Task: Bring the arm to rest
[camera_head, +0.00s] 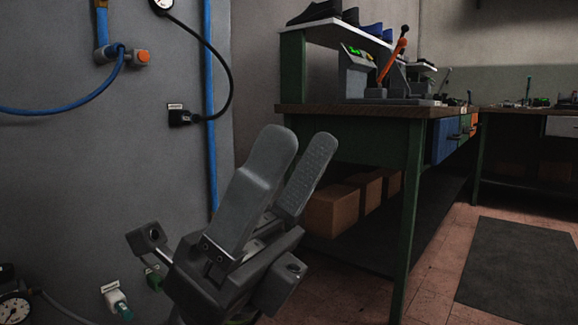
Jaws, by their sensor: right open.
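My right gripper (301,148) is in the lower middle of the head view, its two grey fingers pointing up and slightly right. The fingers are apart, and I see nothing between them. The heel press (355,75) stands on the workbench beyond it, to the upper right. The press is grey, with a small green lit panel and an orange lever (394,60) tilted up to the right. The gripper is well clear of the press and the lever. My left gripper is not in view.
The wooden-topped workbench (330,112) has green legs and a shelf of dark and blue shoes (325,12). Cardboard boxes (332,212) sit beneath it. A grey wall with blue hoses (208,110) and a gauge is at left. A dark mat (522,270) lies on the tiled floor at right.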

